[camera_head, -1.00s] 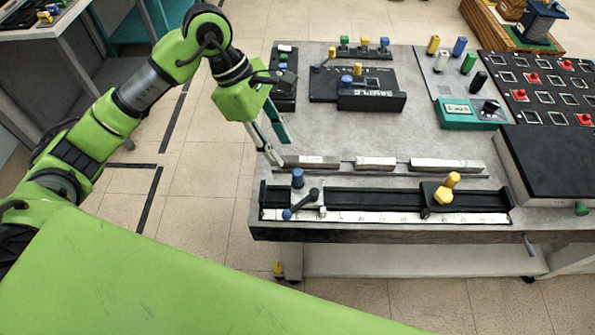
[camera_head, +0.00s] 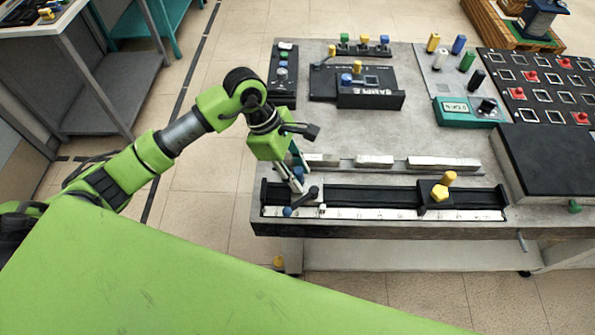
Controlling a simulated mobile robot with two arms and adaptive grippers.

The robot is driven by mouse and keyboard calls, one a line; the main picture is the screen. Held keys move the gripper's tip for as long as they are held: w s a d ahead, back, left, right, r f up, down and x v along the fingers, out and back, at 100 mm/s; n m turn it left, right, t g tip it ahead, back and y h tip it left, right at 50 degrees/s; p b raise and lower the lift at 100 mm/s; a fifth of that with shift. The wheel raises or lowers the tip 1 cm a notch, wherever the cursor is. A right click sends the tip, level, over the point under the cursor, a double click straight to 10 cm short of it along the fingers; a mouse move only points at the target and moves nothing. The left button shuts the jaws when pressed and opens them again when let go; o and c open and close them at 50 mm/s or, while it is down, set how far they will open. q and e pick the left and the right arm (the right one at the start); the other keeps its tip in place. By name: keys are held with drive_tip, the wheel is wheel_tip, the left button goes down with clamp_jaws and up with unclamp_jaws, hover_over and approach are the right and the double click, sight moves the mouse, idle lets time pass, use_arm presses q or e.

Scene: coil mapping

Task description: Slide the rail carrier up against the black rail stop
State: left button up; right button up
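The rail carrier (camera_head: 307,205) is a small light block with a blue knob on top and a black lever. It sits at the left end of the black rail (camera_head: 375,195) along the table's front. The black rail stop (camera_head: 430,206), with yellow knobs, is on the same rail to the right, with a wide gap between them. My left gripper (camera_head: 299,178) points down at the carrier, its fingers apart around or just beside the blue knob. The fingers partly hide the knob, and contact cannot be told. My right gripper is not in view.
A white scale strip (camera_head: 365,214) runs along the rail's front. Metal bars (camera_head: 444,164) lie behind the rail. A black box (camera_head: 551,160) stands to the right. Further back are a black sample fixture (camera_head: 370,99) and a teal meter (camera_head: 470,115). The rail between carrier and stop is clear.

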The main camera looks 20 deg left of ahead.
use_arm(q)
clamp_jaws()
drive_tip(key=shift+d, duration=0.1)
drive_tip(key=w+d+b, duration=0.2)
drive_tip(key=d+b, duration=0.1)
drive_tip(key=d, duration=0.4)
drive_tip(key=w+d+b, duration=0.2)
drive_tip(key=d+b, duration=0.2)
drive_tip(key=d, duration=0.3)
drive_tip(key=w+d+b, duration=0.2)
drive_tip(key=d+b, duration=0.1)
drive_tip(key=d, duration=0.4)
drive_tip(key=shift+w+d+b, duration=0.2)
drive_tip(key=shift+d+b, duration=0.1)
drive_tip(key=shift+d, duration=0.05)
drive_tip(key=shift+w+d, duration=0.2)
drive_tip(key=shift+d, duration=0.45)
drive_tip(key=shift+r, duration=0.1)
drive_tip(key=shift+o, duration=1.9)
unclamp_jaws()
